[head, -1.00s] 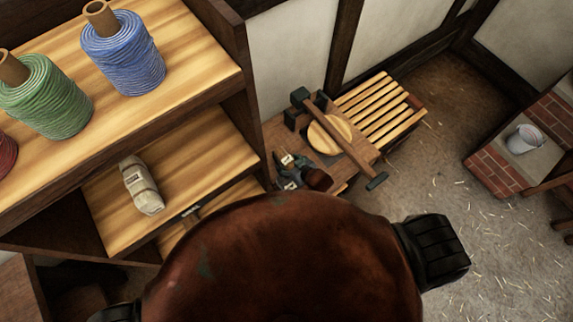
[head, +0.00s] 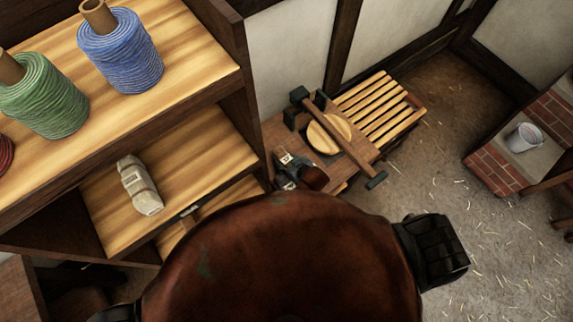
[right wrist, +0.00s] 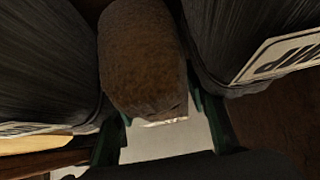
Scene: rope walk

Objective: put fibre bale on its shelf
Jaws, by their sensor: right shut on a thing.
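My right gripper (head: 292,168) is small and dark in the head view, between the shelf unit and the wooden press. In the right wrist view a brown, rough-textured block, the fibre bale (right wrist: 145,60), sits between its dark, labelled jaws. The jaws are shut on the bale. In the head view my own rust-brown body hides most of the right arm, and the bale is hard to make out. The wooden shelf unit (head: 245,90) stands at left, with a labelled lower board (head: 205,155). My left gripper is not in view.
Green (head: 42,98) and blue (head: 122,52) twine spools stand on the top shelf. A pale wrapped bundle (head: 139,186) lies on the lower board, with bare wood to its right. A wooden press (head: 345,140) and slatted rack (head: 380,105) stand beyond the gripper. The floor at right is open.

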